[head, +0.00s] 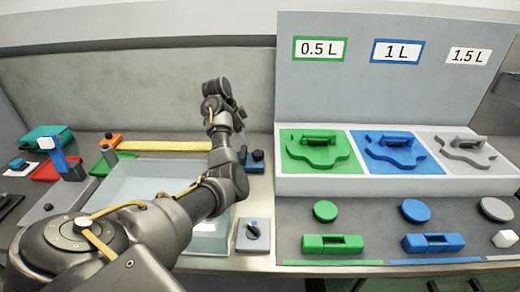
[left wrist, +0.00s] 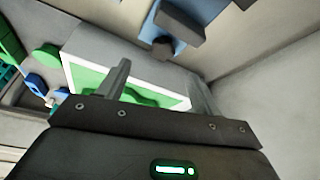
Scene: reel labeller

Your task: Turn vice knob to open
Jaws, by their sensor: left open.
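The vice appears to be the small blue fixture with a dark round knob (head: 258,155), just right of my left arm in the head view; the arm hides part of it. In the left wrist view a blue plate with grey blocks and a dark knob (left wrist: 162,46) shows at the top, beyond the fingers. My left gripper (left wrist: 160,88) is open with nothing between its fingers. In the head view the left gripper (head: 239,112) is mostly hidden behind its wrist, held above and behind the fixture. It is apart from the knob. My right gripper is not in view.
A panel with volume labels stands at the right, above green (head: 290,165), blue and grey shaped holders. A clear tray (head: 125,185) lies under my left arm. A yellow strip (head: 165,147) runs behind it. A small grey switch plate (head: 245,240) sits near the front edge.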

